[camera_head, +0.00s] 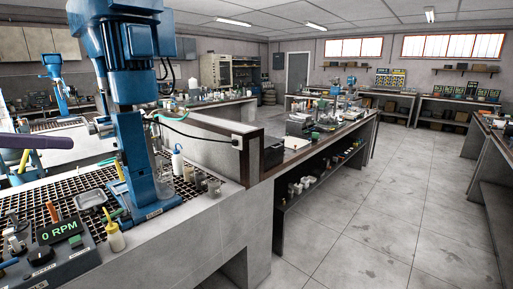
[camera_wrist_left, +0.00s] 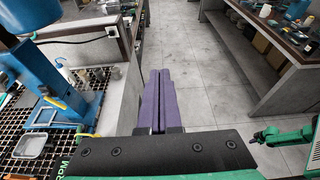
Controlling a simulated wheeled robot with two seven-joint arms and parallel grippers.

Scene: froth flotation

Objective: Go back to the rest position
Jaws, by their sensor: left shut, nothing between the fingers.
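My left gripper (camera_head: 35,141) shows at the left edge of the head view as a purple finger shape over the bench. In the left wrist view its two purple fingers (camera_wrist_left: 160,88) lie side by side, shut and empty, pointing out over the grey floor. The blue flotation machine (camera_head: 135,150) stands upright on the grated bench, to the right of my gripper in the head view and to its left in the wrist view (camera_wrist_left: 38,85).
The control box with a 0 RPM display (camera_head: 60,231) sits at the bench front. The floor (camera_head: 375,210) is clear between the benches.

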